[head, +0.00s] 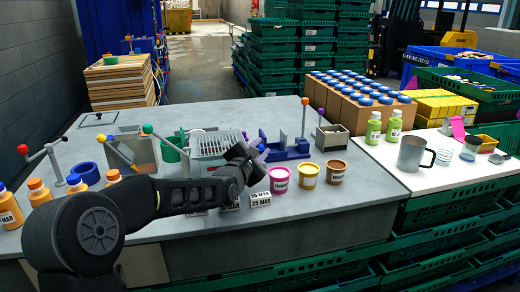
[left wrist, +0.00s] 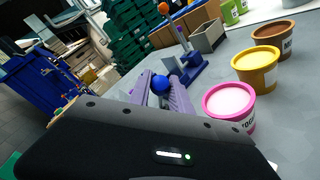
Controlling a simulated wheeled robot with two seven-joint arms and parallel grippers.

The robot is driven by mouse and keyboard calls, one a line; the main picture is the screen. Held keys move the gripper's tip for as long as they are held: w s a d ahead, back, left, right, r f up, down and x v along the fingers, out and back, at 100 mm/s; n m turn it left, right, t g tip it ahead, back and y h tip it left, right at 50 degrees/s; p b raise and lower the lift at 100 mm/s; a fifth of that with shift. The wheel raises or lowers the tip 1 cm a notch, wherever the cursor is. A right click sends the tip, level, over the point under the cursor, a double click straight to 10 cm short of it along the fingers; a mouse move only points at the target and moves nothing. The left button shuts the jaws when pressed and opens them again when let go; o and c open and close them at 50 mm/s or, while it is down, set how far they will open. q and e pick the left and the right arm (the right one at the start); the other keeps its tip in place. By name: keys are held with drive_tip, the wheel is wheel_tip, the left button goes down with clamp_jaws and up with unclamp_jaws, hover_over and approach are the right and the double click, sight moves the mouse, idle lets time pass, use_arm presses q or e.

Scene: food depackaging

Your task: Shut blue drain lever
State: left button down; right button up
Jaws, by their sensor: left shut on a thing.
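The blue drain lever shows as a round blue knob (left wrist: 160,84) between the purple fingers of my left gripper (left wrist: 167,92) in the left wrist view. The fingers are shut on the knob. In the head view my left gripper (head: 256,150) is over the middle of the grey counter, just left of a blue fixture (head: 286,151). The blue knob shows only in small part there, and the lever's arm and base are mostly hidden by my gripper. My right gripper is in neither view.
Pink (head: 279,181), yellow (head: 308,177) and brown (head: 335,173) tubs stand close to the right of my gripper. An orange-knobbed lever (head: 304,102) rises behind. Orange bottles (head: 39,192) stand far left.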

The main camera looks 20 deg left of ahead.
use_arm(q)
drive_tip(key=shift+w+a+r+p, duration=0.15)
drive_tip(key=shift+r+p, duration=0.15)
drive_tip(key=shift+r, duration=0.15)
drive_tip(key=r+g+p, duration=0.1)
drive_tip(key=p, duration=0.1)
drive_tip(key=w+a+r+n+g+p, duration=0.1)
drive_tip(key=p, duration=0.2)
drive_tip(key=w+r+n+g+p, duration=0.1)
drive_tip(key=p, duration=0.1)
drive_tip(key=shift+w+a+h, duration=0.2)
drive_tip(key=shift+a+h, duration=0.15)
drive_tip(key=shift+h, duration=0.05)
drive_tip(key=w+a+n+g+p, duration=0.1)
drive_tip(key=w+g+p, duration=0.1)
drive_tip(key=p, duration=0.3)
drive_tip(key=shift+a+h, duration=0.15)
drive_tip(key=shift+h, duration=0.15)
drive_tip(key=shift+w+a+p, duration=0.35)
drive_tip(key=shift+a+p, duration=0.05)
drive_tip(key=shift+p, duration=0.25)
drive_tip(key=shift+w+a+f, duration=0.2)
drive_tip(key=shift+w+a, duration=0.2)
drive_tip(key=shift+w, duration=0.1)
drive_tip(key=c, duration=1.2)
unclamp_jaws()
drive_tip(key=shift+s, duration=0.1)
